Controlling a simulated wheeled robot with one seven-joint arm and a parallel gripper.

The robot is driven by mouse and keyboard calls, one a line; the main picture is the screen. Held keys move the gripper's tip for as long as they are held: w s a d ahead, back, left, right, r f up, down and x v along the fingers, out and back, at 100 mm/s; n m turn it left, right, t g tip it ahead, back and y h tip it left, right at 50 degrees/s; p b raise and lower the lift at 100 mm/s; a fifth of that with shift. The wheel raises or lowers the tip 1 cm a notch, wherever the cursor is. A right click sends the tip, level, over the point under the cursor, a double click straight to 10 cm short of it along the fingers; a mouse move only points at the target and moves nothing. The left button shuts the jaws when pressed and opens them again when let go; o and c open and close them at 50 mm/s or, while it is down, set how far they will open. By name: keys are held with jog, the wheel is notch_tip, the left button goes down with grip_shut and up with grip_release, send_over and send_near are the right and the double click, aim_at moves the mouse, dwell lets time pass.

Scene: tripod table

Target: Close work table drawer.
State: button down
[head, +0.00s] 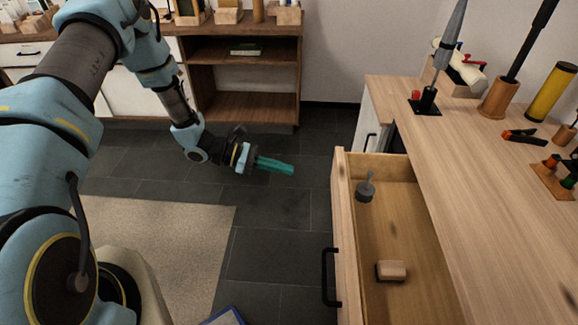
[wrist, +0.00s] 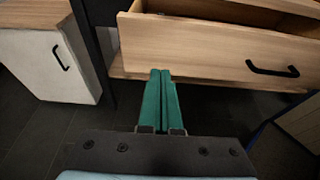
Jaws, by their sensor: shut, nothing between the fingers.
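The work table drawer (head: 345,240) is pulled out from the wooden work table (head: 465,190) at the right in the head view. A grey knob-topped item (head: 365,188) and a small wooden block (head: 391,270) lie inside it. Its black handle (head: 329,277) is on the front panel. In the wrist view the drawer front (wrist: 215,45) spans the top, with the handle (wrist: 272,68) at right. My gripper (head: 291,170) has green fingers, shut and empty, left of the drawer's far end and apart from it. The fingers (wrist: 162,74) point toward the panel's lower left part in the wrist view.
Tools, a yellow cylinder (head: 551,91) and a wooden cup (head: 500,98) stand on the table top. A white cabinet (wrist: 55,62) is left of the drawer in the wrist view. An open shelf (head: 243,75) stands at the back. Dark floor (head: 280,215) left of the drawer is clear.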

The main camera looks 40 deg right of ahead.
aim_at(335, 179)
jog(key=p+x, duration=0.1)
jog(key=x, duration=0.2)
jog(key=p+x, duration=0.1)
jog(key=x, duration=0.3)
jog(key=r+p+x, duration=0.1)
jog(key=x, duration=0.3)
jog(key=shift+s+d+p, duration=0.15)
jog(key=shift+s+p, duration=0.05)
jog(key=shift+p, duration=0.1)
jog(key=s+d+b, duration=0.3)
jog(key=s+d, duration=0.2)
jog(key=d, duration=0.1)
jog(key=s+d+b, duration=0.2)
jog(key=s+d, duration=0.3)
jog(key=d, duration=0.1)
jog(key=s+d+b, duration=0.3)
jog(key=s+d, duration=0.1)
jog(key=d, duration=0.2)
jog(key=shift+s+f+b, duration=0.1)
jog(key=shift+s+b, duration=0.25)
jog(key=shift+s, duration=0.05)
jog(key=shift+s+d, duration=0.4)
jog(key=shift+d, duration=0.1)
jog(key=shift+s+d, duration=0.15)
jog(key=shift+r, duration=0.3)
jog(key=b+v, duration=0.2)
jog(key=v, duration=0.9)
jog(key=shift+f, duration=0.15)
